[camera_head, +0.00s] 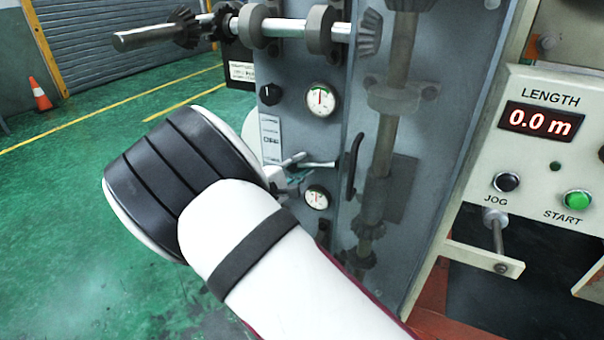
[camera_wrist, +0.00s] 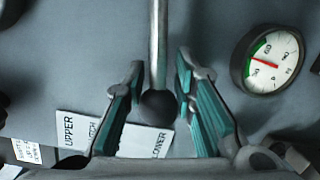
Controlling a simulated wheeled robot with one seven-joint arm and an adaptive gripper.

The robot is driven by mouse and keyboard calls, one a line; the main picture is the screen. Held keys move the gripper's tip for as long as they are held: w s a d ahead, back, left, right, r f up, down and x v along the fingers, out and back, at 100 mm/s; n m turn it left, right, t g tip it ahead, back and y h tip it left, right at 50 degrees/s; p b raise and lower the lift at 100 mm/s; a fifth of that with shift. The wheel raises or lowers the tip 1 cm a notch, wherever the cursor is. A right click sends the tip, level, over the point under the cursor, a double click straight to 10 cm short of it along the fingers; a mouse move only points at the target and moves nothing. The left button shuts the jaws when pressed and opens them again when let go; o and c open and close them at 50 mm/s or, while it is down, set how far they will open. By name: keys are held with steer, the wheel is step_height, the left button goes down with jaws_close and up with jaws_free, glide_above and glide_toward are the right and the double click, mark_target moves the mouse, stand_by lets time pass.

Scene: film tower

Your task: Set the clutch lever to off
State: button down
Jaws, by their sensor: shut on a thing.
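The clutch lever is a metal rod with a dark ball knob (camera_wrist: 158,104), in the middle of the wrist view. My gripper (camera_wrist: 163,100) has its two teal-padded fingers on either side of the knob and is shut on the lever. A white label plate (camera_wrist: 70,128) lies behind the fingers. It reads "UPPER" and "LOWER", with a partly hidden word ending in "TCH" between them. In the head view my gripper (camera_head: 294,178) is at the grey machine panel, mostly hidden by my wrist. An off mark is not readable in either view.
A gauge (camera_wrist: 268,60) is right of the lever in the wrist view. In the head view, another gauge (camera_head: 320,100), a black knob (camera_head: 270,94) and a black handle (camera_head: 353,166) are close by. Shafts with gears (camera_head: 262,26) cross above. Green floor is open at left.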

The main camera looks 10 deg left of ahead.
steer(key=shift+w+a+r+m+y+b, duration=0.15)
steer(key=shift+r+m+b, duration=0.15)
steer(key=shift+r+m, duration=0.45)
steer(key=shift+s+a+r+m+y+b, duration=0.15)
steer(key=shift+r+m+b, duration=0.1)
steer(key=shift+r+m, duration=0.45)
steer(key=shift+w, duration=0.1)
steer(key=c, duration=1.2)
jaws_free()
steer(key=shift+d, duration=0.1)
steer(key=v, duration=1.2)
steer(key=shift+r, duration=0.1)
